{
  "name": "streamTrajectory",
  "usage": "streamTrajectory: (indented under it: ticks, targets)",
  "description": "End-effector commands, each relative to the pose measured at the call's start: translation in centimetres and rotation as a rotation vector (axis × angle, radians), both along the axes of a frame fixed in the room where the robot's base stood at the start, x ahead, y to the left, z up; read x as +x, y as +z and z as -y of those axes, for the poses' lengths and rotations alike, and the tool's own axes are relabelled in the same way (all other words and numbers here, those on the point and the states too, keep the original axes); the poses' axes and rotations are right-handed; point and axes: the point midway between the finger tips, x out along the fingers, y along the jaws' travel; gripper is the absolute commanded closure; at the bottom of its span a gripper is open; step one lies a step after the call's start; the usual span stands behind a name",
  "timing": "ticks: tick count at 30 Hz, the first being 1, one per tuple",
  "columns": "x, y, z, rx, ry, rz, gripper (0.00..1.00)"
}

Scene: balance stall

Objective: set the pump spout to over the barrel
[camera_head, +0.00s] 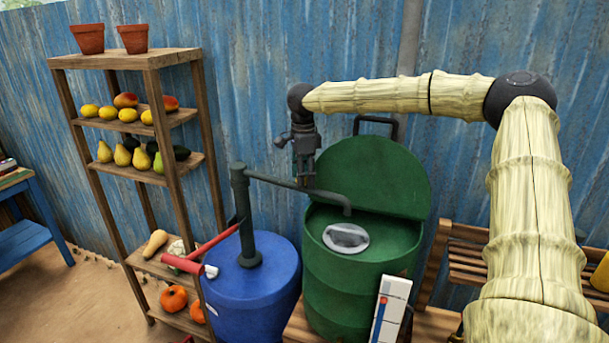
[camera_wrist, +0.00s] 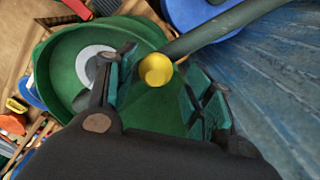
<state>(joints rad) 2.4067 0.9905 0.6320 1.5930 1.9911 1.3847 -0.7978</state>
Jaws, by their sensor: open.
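The pump (camera_head: 246,215) stands on a blue drum (camera_head: 265,285). Its dark green spout (camera_head: 290,184) reaches right, and its bent-down end shows over the opening of the green barrel (camera_head: 345,285). In the wrist view the spout (camera_wrist: 225,30) comes in from the upper right and meets a yellow round knob (camera_wrist: 155,69). My gripper (camera_head: 305,181) points down at the spout's middle. In the wrist view my open gripper (camera_wrist: 165,85) has a finger on either side, with the knob between or just beyond them. Contact cannot be told. The spout's end is hidden there.
The green barrel's lid (camera_head: 375,170) stands raised behind it. A pale disc (camera_head: 346,238) lies inside the barrel. A red handle (camera_head: 215,242) juts left from the pump towards a wooden shelf (camera_head: 165,58) of fruit and pots. A white gauge board (camera_head: 391,310) stands in front.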

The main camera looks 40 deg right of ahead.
Motion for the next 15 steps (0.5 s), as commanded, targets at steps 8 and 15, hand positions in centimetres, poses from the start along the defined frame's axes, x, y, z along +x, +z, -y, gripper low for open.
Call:
streamTrajectory:
  ticks: [8,15]
  targets:
    - [0.2,2.4,0.0,0.001,0.0,0.003,0.47]
    - [0.1,6.8,0.4,0.003,-0.001,0.003,0.47]
